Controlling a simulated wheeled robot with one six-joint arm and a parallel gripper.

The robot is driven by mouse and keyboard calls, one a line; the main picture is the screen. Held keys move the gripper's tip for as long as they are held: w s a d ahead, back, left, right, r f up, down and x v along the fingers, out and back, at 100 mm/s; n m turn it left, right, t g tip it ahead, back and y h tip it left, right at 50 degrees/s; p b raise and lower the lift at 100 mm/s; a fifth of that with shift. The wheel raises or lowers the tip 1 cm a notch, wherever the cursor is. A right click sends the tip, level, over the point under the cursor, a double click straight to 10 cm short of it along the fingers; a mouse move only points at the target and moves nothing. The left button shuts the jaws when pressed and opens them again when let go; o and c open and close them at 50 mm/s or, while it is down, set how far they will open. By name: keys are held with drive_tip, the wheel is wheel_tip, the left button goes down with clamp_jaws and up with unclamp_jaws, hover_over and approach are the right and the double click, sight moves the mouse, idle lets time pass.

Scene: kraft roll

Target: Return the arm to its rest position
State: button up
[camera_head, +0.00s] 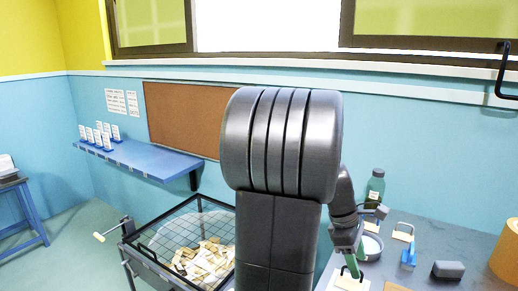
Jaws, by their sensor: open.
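My arm rises large in the middle of the head view, its thick grey joint hiding part of the wall and the grey table (441,226). My gripper (352,268) is at the lower end of the arm, pointing down low over the table's left part. It is open. A green item (354,265) shows at the fingers; I cannot tell whether it touches them.
A green bottle (375,187), a white bowl (371,247), a blue stand (408,256), a dark block (447,269) and a brown roll (507,254) stand on the table. A wire-mesh bin (167,222) with pale scraps is left of my arm. A blue shelf (140,157) is on the wall.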

drive_tip(key=shift+a+f+b, duration=0.4)
drive_tip(key=shift+a, duration=0.15)
drive_tip(key=shift+a+f+b, duration=0.15)
drive_tip(key=shift+f+b, duration=0.2)
drive_tip(key=shift+s+d+f+b, duration=0.15)
drive_tip(key=shift+d+f+b, duration=0.35)
drive_tip(key=shift+f, duration=0.05)
drive_tip(key=shift+a+f, duration=0.2)
drive_tip(key=shift+d, duration=0.1)
